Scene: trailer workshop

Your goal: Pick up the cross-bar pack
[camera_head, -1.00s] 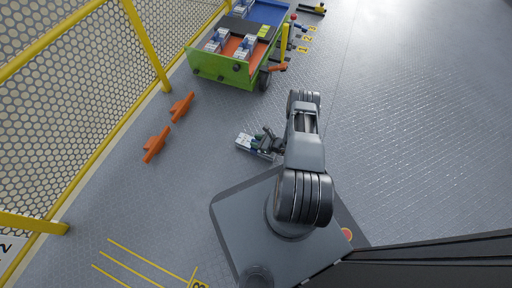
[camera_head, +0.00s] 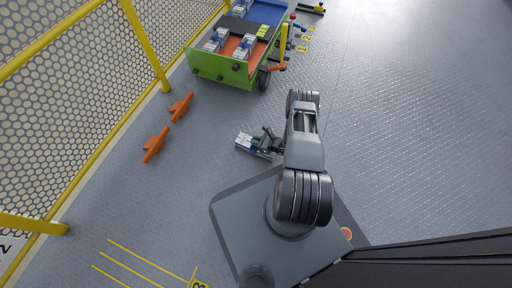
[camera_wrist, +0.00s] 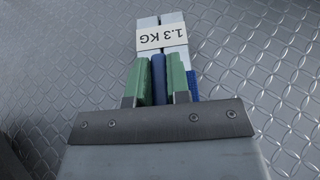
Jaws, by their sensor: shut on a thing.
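The cross-bar pack (camera_head: 244,141) is a pale bundle of bars with blue parts, low over the floor or on it, left of my arm in the head view. In the wrist view the pack (camera_wrist: 173,20) carries a white label reading "1.3 KG". My gripper (camera_head: 265,146) is at the pack's right end. In the wrist view my gripper (camera_wrist: 159,78) has its two green fingers shut on a blue part of the pack. I cannot tell whether the pack touches the floor.
A green trailer (camera_head: 222,72) holding similar packs (camera_head: 244,47) stands at the top. Two orange wedge-like pieces (camera_head: 155,144) lie on the floor at left. A yellow-framed mesh fence (camera_head: 70,85) runs along the left. The floor (camera_head: 420,130) at right is clear.

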